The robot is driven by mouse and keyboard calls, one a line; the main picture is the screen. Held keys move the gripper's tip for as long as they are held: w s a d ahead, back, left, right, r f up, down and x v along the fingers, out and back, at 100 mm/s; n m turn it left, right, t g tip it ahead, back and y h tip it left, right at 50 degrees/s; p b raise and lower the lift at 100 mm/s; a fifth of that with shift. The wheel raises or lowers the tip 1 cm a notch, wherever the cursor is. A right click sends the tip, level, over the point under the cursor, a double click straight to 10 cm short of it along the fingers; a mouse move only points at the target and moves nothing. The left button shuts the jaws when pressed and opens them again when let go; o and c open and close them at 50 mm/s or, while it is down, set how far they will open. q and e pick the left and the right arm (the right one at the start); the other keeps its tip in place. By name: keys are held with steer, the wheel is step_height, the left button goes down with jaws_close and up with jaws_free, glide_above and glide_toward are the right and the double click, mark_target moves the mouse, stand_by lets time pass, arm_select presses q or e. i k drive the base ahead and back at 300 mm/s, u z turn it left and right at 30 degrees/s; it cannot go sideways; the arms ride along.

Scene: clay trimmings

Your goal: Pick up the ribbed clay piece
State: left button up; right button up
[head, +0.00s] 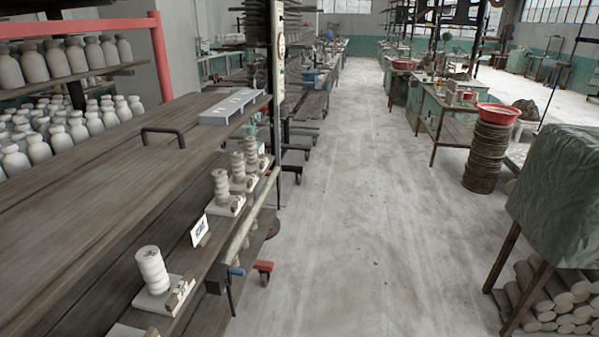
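Several pale clay pieces with ringed sides stand upright on small white bases along the right edge of the dark wooden bench. The nearest clay piece (151,270) is a stout ringed cylinder, tilted slightly in the picture. Farther along stand a second piece (220,188), a third piece (237,170) and another piece (251,153), with more deeply notched outlines. I cannot tell which one is the ribbed piece the task names. Neither of my grippers is in view.
The dark wooden bench (75,215) has a metal handle (163,131), a grey tray (228,106) and a small white sign (199,230). White bottles (75,55) fill racks at left. A clear floor aisle (335,200) runs ahead. A cloth-covered stand (560,190) is at right.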

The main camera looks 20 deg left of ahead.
mark_target(220, 178)
steer(key=z, duration=0.3)
steer(key=i, duration=2.7)
steer(key=u, duration=1.6)
steer(key=i, duration=0.85)
steer(key=u, duration=0.95)
